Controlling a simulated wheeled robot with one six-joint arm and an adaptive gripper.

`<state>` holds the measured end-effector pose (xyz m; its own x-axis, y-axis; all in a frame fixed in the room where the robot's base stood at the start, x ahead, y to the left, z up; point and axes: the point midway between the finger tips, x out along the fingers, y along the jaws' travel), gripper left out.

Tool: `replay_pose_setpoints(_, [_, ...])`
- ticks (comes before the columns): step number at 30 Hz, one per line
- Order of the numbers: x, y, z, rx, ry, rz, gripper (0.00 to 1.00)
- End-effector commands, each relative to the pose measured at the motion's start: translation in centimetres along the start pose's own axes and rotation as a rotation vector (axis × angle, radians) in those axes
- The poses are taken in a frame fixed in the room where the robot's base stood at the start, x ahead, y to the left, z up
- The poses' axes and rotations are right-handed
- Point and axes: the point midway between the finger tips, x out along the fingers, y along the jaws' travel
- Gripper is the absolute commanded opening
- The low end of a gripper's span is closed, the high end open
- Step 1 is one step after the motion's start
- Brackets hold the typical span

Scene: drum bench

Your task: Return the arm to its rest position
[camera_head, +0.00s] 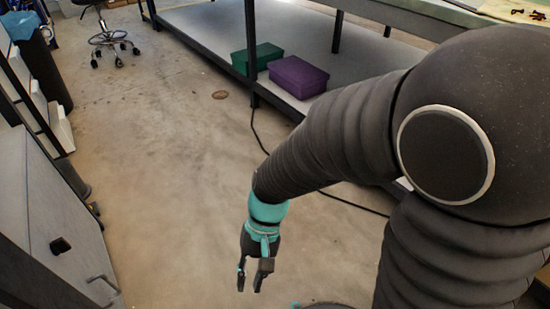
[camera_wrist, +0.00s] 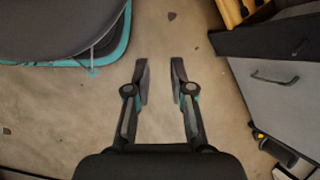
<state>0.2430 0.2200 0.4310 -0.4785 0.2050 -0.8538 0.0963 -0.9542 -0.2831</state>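My gripper (camera_head: 251,280) hangs at the end of my arm, pointing down over the bare concrete floor in the head view. In the wrist view my gripper (camera_wrist: 160,82) shows two fingers apart with only floor between them. It is open and holds nothing. My dark, ribbed arm reaches from the right side of the head view down to the teal wrist.
A bench shelf (camera_head: 205,25) at the top holds a green box (camera_head: 258,58) and a purple box (camera_head: 298,76). A grey cabinet (camera_head: 55,215) stands at the left. A wheeled chair (camera_head: 108,38) is at the back. A black cable (camera_head: 262,140) lies on the floor. The middle floor is clear.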

Motion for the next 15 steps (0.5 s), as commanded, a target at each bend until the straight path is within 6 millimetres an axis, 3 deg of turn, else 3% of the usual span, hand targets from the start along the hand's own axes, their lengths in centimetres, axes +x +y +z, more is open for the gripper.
replay_pose_setpoints(1, [-2.2, 1.0, 0.1, -0.021, 0.065, 0.020, 0.23])
replay_pose_setpoints(8, [-9.8, 5.7, 0.5, -0.092, 0.329, 0.138, 0.23])
replay_pose_setpoints(15, [-17.6, 10.0, 2.9, -0.095, 0.585, 0.250, 0.23])
